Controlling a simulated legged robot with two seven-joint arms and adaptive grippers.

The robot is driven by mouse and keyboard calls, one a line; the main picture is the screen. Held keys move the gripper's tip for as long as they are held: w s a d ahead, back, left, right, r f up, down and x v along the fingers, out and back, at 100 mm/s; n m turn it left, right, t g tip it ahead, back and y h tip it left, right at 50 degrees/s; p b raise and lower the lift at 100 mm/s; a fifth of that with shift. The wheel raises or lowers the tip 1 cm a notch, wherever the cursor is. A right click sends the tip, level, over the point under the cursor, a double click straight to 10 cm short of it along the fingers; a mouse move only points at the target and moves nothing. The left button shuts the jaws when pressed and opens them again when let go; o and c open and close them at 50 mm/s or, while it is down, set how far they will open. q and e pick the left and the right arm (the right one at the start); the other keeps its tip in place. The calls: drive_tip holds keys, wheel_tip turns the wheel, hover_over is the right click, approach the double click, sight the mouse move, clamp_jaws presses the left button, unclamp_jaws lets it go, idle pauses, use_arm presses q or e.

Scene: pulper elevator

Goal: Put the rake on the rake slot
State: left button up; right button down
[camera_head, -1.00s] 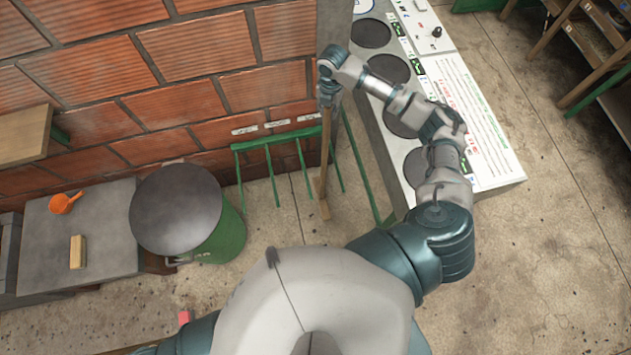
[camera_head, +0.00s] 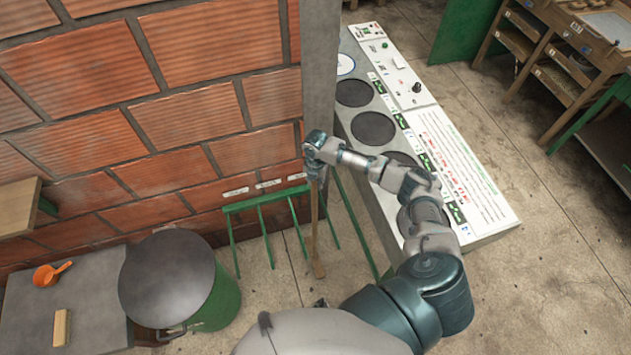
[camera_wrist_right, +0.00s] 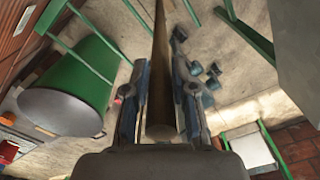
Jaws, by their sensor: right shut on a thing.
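The rake (camera_head: 315,240) is a long wooden-handled tool. It hangs nearly upright from my right gripper (camera_head: 315,172), with its lower end close to the floor. In the right wrist view, the right gripper (camera_wrist_right: 161,90) is shut around the rake's brown handle (camera_wrist_right: 161,60). The green rack (camera_head: 263,203) stands against the brick wall, with several prongs and pale labels above it. The rake is at the rack's right end; I cannot tell whether they touch. Which slot is the rake's cannot be read. My left gripper is not in view.
A grey-lidded green drum (camera_head: 167,280) stands left of the rack. A grey column (camera_head: 320,70) rises behind the gripper. A control panel with round dark plates (camera_head: 372,128) lies right of it, under my right arm. Open floor (camera_head: 550,250) is at the right.

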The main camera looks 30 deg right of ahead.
drive_tip(key=c, duration=1.4)
unclamp_jaws()
drive_tip(key=shift+d, duration=0.15)
drive_tip(key=o, duration=0.5)
drive_tip(key=shift+c, duration=0.2)
drive_tip(key=shift+r, duration=0.1)
wheel_tip(320, 180, up, 12)
drive_tip(key=shift+b, duration=0.35)
